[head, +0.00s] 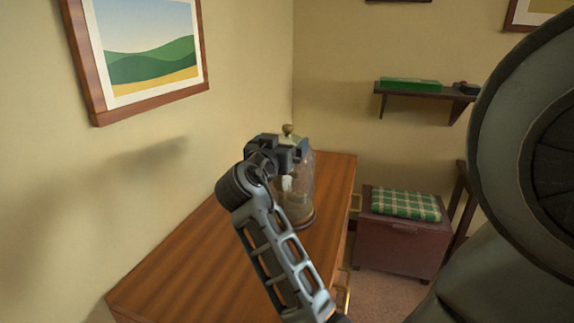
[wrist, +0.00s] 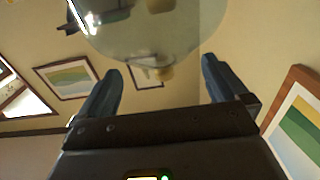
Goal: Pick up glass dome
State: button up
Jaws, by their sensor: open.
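The glass dome (head: 304,190) is a clear cover with a brass knob on top, standing upright on a dark round base on the wooden dresser (head: 180,265). Something pale shows dimly inside it. My gripper (head: 298,152) is open and empty at the upper part of the dome, and hides part of its left side. I cannot tell whether a finger touches the glass.
The wall with a framed landscape picture (head: 150,50) runs along the dresser's left side. A chest with a green plaid cushion (head: 405,203) stands right of the dresser. A wall shelf (head: 425,91) holds a green box (head: 410,84). The dresser's near top is clear.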

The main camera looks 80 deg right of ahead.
aim_at(286, 137)
jog(key=shift+s+d+r+p, duration=0.15)
jog(key=shift+d+p, duration=0.2)
jog(key=shift+d, duration=1.55)
jog(key=shift+c, duration=0.4)
